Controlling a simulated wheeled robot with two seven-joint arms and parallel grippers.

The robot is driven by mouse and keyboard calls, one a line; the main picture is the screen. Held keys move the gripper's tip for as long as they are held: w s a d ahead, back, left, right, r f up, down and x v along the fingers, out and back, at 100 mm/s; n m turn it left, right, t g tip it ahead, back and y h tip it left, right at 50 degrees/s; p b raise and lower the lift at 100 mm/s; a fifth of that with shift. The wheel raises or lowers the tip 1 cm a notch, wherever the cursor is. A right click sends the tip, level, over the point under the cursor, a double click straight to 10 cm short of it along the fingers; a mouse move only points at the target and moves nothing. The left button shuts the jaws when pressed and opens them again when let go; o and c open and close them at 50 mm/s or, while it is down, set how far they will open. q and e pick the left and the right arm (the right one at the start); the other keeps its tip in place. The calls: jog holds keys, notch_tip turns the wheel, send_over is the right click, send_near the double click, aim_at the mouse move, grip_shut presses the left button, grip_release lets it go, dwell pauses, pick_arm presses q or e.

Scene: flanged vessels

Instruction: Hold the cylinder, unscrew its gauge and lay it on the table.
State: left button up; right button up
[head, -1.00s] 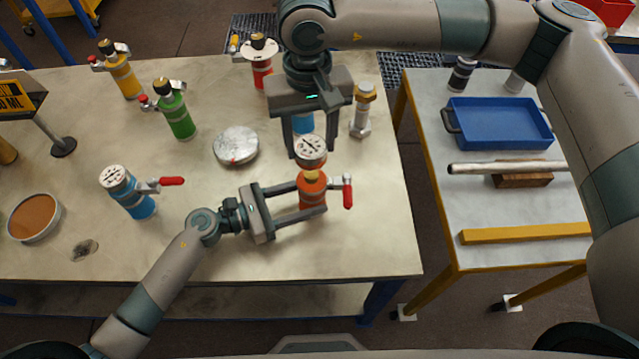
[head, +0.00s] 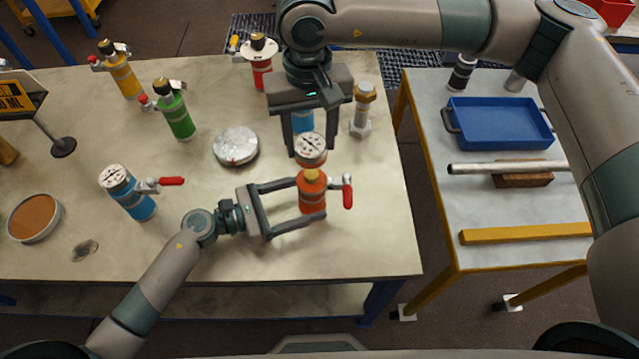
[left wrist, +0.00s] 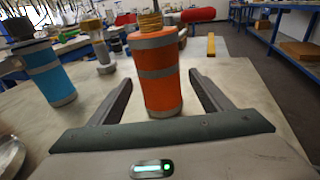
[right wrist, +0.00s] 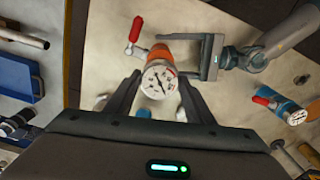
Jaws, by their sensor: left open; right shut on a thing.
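The orange cylinder (head: 312,197) stands upright near the table's right front, with a brass neck and a red-handled valve. My left gripper (head: 311,199) is open, its fingers on either side of the cylinder; the left wrist view shows gaps beside the orange body (left wrist: 160,82). The white-faced gauge (head: 310,149) is over the cylinder's top. My right gripper (head: 309,153) comes from above and is shut on the gauge. The dial (right wrist: 159,80) also shows between its fingers in the right wrist view. I cannot tell whether the gauge still touches the neck.
A blue cylinder with a gauge (head: 130,193) stands left of my left gripper. A round metal lid (head: 236,146), a green cylinder (head: 175,110) and a large bolt (head: 362,110) stand behind. The table (head: 330,258) is bare in front.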

pick_arm(q)
jog(key=v, duration=1.1)
jog(key=shift+a, duration=0.1)
jog(key=shift+r, duration=0.1)
pick_arm(e)
jog(key=shift+r, duration=0.1)
